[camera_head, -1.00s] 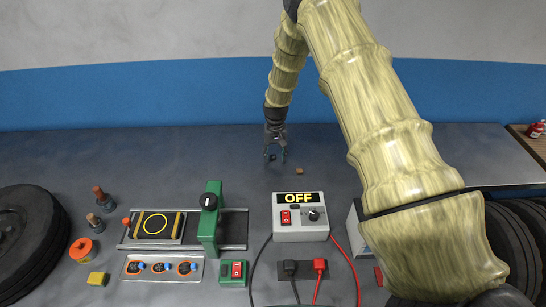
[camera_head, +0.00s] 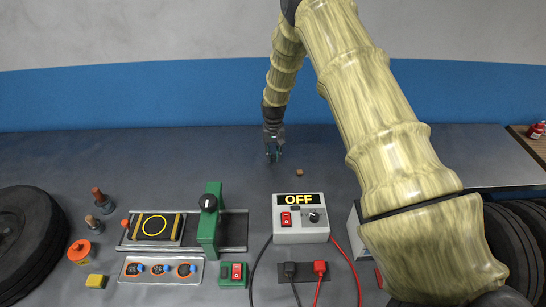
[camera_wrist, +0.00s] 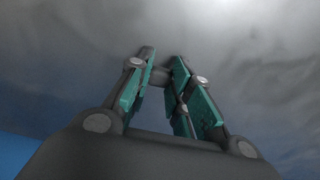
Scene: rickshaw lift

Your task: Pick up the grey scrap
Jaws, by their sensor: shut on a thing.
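My gripper (camera_head: 273,157) is at the back middle of the grey bench, pointing down, with its fingers drawn close together. In the wrist view my gripper (camera_wrist: 162,72) shows teal pads closed on a small grey piece, the grey scrap (camera_wrist: 160,77). In the head view the scrap is mostly hidden between the fingertips. I cannot tell whether it touches the bench or is just above it.
A small brown block (camera_head: 300,173) lies just right of my gripper. In front stand a grey box marked OFF (camera_head: 301,222) with cables and a green clamp frame (camera_head: 209,220). A tyre (camera_head: 30,240) is at the left. The back left bench is clear.

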